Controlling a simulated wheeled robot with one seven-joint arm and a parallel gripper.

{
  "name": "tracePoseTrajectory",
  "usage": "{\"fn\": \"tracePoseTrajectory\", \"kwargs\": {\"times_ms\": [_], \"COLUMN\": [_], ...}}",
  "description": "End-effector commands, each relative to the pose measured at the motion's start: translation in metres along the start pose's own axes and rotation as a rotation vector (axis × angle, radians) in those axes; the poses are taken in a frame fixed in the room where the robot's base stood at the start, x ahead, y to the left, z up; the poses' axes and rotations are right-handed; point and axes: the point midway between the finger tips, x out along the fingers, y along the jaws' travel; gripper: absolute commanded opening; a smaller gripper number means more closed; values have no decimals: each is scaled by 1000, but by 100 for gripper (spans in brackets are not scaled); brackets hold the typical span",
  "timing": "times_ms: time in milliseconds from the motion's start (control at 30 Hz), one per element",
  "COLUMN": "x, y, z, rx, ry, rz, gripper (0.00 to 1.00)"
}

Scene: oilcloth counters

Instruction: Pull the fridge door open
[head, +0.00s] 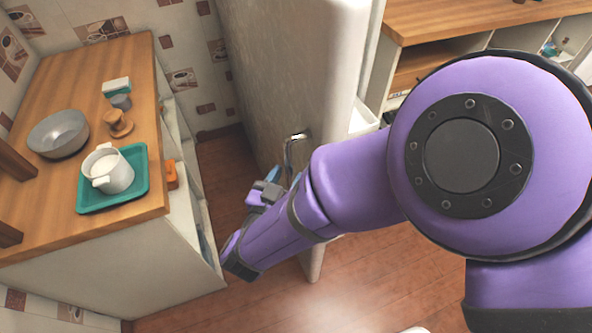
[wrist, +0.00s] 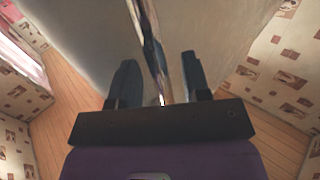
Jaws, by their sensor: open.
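The fridge door (head: 275,65) is a tall pale panel in the middle of the head view. It stands swung out from the fridge, with its outer face to the left and a white inner bin (head: 363,121) showing past its edge. A shiny metal bar handle (head: 296,138) is on the outer face. In the wrist view the handle (wrist: 152,45) runs between the two dark fingers of my gripper (wrist: 158,75), which are apart. I cannot tell whether either finger touches it. In the head view my gripper (head: 282,176) is at the handle, partly hidden by my purple arm.
A narrow strip of floor lies between counter and door. Another wooden counter (head: 440,15) stands at the back right.

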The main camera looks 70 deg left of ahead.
Motion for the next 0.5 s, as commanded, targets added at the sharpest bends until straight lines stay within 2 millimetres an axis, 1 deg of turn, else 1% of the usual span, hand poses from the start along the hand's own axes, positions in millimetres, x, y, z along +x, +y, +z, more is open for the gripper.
{"fn": "tracePoseTrajectory", "kwargs": {"times_ms": [300,500], "x": [-60,-86], "y": [-1,0], "z": [-1,-1], "rx": [-1,-1], "ry": [-1,0], "rz": [-5,-3], "gripper": [43,43]}}
